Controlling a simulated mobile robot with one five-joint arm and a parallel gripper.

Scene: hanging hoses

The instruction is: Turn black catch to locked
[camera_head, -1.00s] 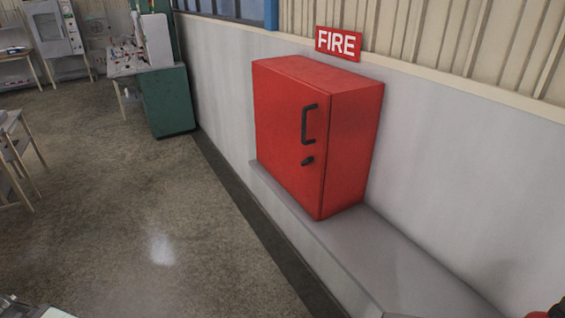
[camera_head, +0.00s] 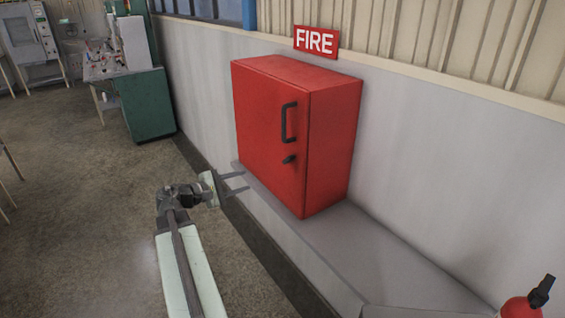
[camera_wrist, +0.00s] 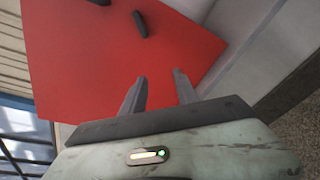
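The black catch (camera_head: 289,160) is on the red cabinet's door, below the black handle (camera_head: 289,123). In the wrist view the catch (camera_wrist: 141,24) is near the top, slanted, beyond my fingertips. The red cabinet (camera_head: 268,110) is shut and stands on a grey ledge. My gripper (camera_head: 243,182) is in front of the cabinet's lower left part, to the left of and lower than the catch. Its two fingers are apart with nothing between them, as the wrist view also shows (camera_wrist: 160,78). The gripper is not touching the catch.
The grey ledge (camera_head: 375,250) runs along the wall under the cabinet. A red fire extinguisher (camera_head: 522,306) is at the lower right. A green cabinet (camera_head: 148,104) stands at the back left. A FIRE sign (camera_head: 316,41) hangs above.

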